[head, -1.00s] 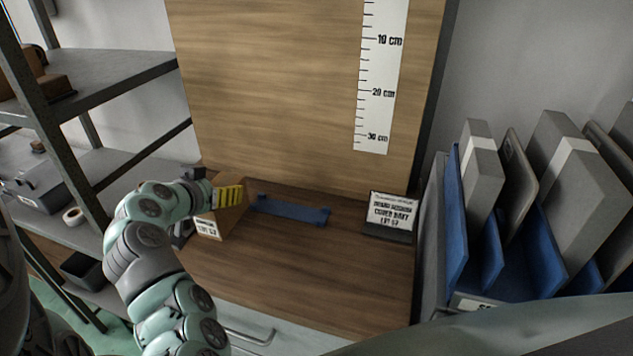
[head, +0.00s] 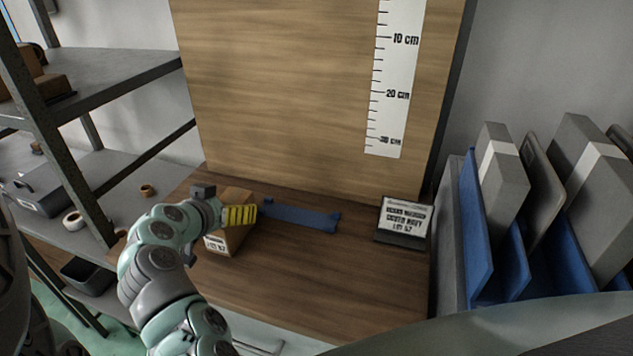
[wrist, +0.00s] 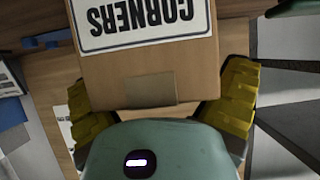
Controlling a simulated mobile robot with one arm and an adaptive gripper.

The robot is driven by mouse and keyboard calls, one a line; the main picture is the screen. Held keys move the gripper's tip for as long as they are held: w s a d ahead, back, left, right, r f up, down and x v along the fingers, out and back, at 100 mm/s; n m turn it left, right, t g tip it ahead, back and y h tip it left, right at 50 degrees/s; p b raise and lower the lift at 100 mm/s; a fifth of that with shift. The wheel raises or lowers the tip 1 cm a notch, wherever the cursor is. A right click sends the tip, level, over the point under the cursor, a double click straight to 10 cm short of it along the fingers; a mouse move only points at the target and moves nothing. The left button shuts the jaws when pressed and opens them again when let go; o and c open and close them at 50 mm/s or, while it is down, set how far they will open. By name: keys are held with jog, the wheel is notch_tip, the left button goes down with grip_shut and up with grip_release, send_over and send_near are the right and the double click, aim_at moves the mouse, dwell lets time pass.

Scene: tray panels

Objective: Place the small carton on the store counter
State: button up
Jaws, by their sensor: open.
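The small carton (head: 233,237) is a brown cardboard box with a white label on its front. It appears to stand on the wooden counter (head: 330,270), near its left end. In the wrist view the carton (wrist: 150,75) shows a label reading "CORNERS", upside down, and lies between the two yellow fingers. My gripper (head: 240,215) is at the carton, with one finger covering part of it in the head view. My gripper (wrist: 165,105) is open, its fingers on either side of the carton. Whether either finger touches it I cannot tell.
A blue tray-like panel (head: 300,217) lies right of the carton. A sign (head: 403,218) stands further right, before blue racks holding grey panels (head: 500,180). A wooden backboard with a ruler (head: 393,85) rises behind. Grey shelves (head: 110,70) stand left. The counter's front middle is clear.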

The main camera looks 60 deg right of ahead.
jog(key=shift+r, duration=0.15)
jog(key=shift+s+a+r, duration=0.1)
jog(key=shift+a+r, duration=0.05)
jog(key=shift+a, duration=0.3)
jog(key=p+v, duration=0.1)
jog(key=v, duration=1)
